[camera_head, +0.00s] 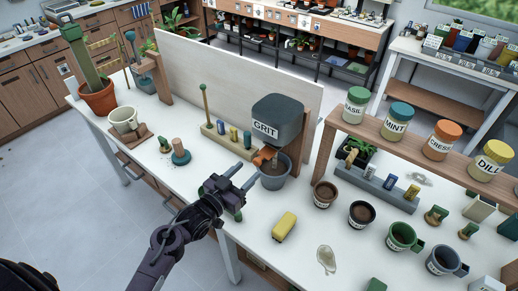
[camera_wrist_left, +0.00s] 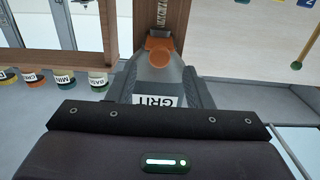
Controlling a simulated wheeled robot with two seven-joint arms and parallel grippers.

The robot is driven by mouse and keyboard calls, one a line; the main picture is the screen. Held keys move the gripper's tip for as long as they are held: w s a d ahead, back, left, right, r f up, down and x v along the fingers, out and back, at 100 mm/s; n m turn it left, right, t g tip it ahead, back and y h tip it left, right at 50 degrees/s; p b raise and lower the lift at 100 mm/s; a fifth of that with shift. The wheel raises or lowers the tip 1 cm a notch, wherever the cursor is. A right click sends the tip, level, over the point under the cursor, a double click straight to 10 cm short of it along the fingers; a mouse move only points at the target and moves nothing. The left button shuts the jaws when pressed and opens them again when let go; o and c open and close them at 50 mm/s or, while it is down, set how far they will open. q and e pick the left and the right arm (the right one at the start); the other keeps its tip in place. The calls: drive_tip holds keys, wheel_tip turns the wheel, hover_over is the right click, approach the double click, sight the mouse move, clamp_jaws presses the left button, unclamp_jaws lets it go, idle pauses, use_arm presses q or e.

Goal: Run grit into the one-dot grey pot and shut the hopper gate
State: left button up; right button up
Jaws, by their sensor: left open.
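In the left wrist view the hopper (camera_wrist_left: 157,84) and the orange gate part (camera_wrist_left: 159,50) appear upside down. Whether the gate is open cannot be told. My right gripper is not in view.
A wooden shelf (camera_head: 400,138) bears lidded jars. A pale panel (camera_head: 225,75) closes off the back.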

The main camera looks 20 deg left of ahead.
sight(255, 164)
use_arm(q)
drive_tip(key=p+x, duration=0.1)
drive_tip(key=x, duration=0.6)
drive_tip(key=shift+w+d+f+p, duration=0.1)
drive_tip(key=shift+w+d+p, duration=0.05)
drive_tip(key=shift+w+p, duration=0.2)
drive_tip(key=shift+c, duration=0.5)
